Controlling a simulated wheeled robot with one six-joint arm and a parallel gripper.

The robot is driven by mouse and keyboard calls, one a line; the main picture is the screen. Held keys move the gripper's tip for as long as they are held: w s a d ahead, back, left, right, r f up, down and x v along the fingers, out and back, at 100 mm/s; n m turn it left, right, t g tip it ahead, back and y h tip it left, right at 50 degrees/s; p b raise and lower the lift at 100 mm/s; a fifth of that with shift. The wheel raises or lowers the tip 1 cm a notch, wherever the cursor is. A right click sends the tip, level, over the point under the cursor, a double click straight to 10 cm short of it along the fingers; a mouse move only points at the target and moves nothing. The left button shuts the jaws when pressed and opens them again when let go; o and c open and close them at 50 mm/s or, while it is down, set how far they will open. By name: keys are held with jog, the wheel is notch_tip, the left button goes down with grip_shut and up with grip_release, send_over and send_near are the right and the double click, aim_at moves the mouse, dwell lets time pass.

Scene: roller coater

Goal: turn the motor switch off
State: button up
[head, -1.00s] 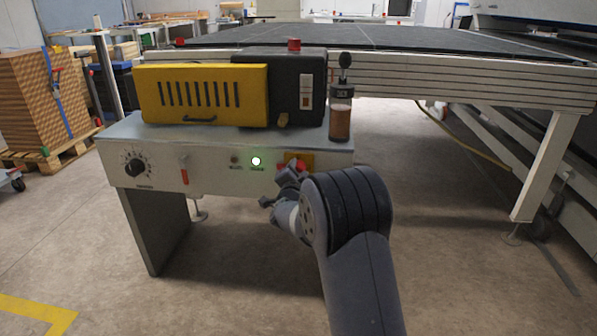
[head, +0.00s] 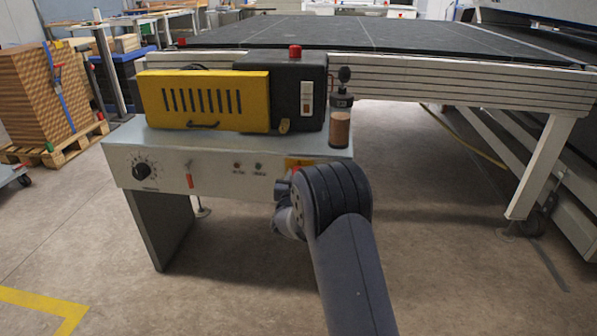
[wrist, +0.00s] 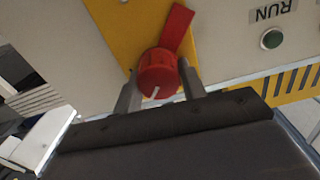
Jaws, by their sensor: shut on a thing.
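The motor switch (wrist: 158,72) is a red rotary knob with a red handle on a yellow plate (wrist: 117,32). In the wrist view the two fingers of my gripper (wrist: 160,80) stand one on each side of the knob and are shut on it. The handle points up and right in that view, and a white mark shows on the knob. In the head view my arm hides the knob and gripper; part of the yellow plate (head: 297,162) shows. The RUN lamp (wrist: 272,39) looks unlit.
The panel (head: 215,172) also carries a black dial (head: 141,171) and a small red lever (head: 190,180). Above stand a yellow vented cover (head: 203,100), a black box (head: 291,90) and a brown-filled jar (head: 340,125). Open floor lies in front.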

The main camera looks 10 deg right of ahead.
jog(key=n+p, duration=0.2)
jog(key=n, duration=0.2)
jog(key=shift+a+n, duration=0.1)
jog(key=shift+n, duration=0.2)
jog(key=shift+n+p, duration=0.95)
jog(key=shift+n, duration=0.75)
jog(key=shift+f+n, duration=0.1)
jog(key=shift+n, duration=0.2)
jog(key=o, duration=1)
jog(key=p+v, duration=0.2)
jog(key=v, duration=0.8)
jog(key=shift+s+a, duration=0.15)
jog(key=shift+s, duration=0.2)
jog(key=shift+w, duration=0.1)
